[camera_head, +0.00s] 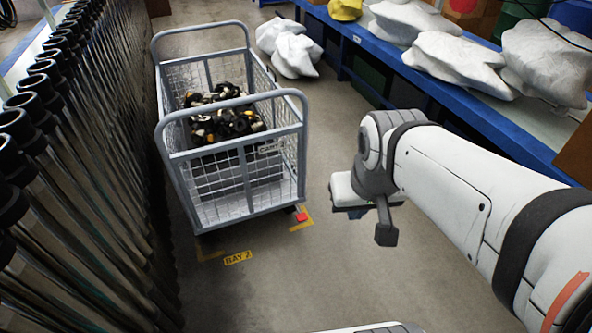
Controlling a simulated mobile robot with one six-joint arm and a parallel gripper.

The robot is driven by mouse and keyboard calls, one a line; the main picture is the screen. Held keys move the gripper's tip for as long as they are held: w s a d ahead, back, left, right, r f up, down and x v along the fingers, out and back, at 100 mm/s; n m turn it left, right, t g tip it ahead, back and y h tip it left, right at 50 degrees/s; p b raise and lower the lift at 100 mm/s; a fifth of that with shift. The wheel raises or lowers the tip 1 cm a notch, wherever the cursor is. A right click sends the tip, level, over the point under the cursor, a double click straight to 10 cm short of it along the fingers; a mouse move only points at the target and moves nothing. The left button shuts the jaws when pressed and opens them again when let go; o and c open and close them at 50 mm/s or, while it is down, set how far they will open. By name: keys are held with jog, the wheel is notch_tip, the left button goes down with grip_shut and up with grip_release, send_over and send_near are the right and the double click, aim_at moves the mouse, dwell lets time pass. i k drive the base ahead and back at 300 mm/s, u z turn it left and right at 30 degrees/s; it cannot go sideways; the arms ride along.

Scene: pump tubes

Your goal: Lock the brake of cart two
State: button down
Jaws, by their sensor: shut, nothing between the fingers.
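A grey wire-mesh cart (188,168) stands on the floor at left of centre, over yellow corner marks and a label (238,258) reading "BAY 2". A small plate on its side appears to read "CART", but the rest is too small to tell. A small red pedal (301,217) shows at the cart's near right bottom corner, by a dark wheel; whether it is up or down I cannot tell. My gripper (386,236) is shut and empty, pointing down in the open floor to the right of the cart and apart from it.
Black and yellow parts (226,122) lie in the cart. A dense rack of dark tubes (70,150) lines the left side. A blue bench (450,110) with white sacks runs along the right. More white sacks (290,48) lie behind the cart. The floor right of the cart is clear.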

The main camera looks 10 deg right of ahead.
aim_at(302, 217)
jog(key=z, duration=0.45)
jog(key=i, duration=1.85)
jog(key=u, duration=0.45)
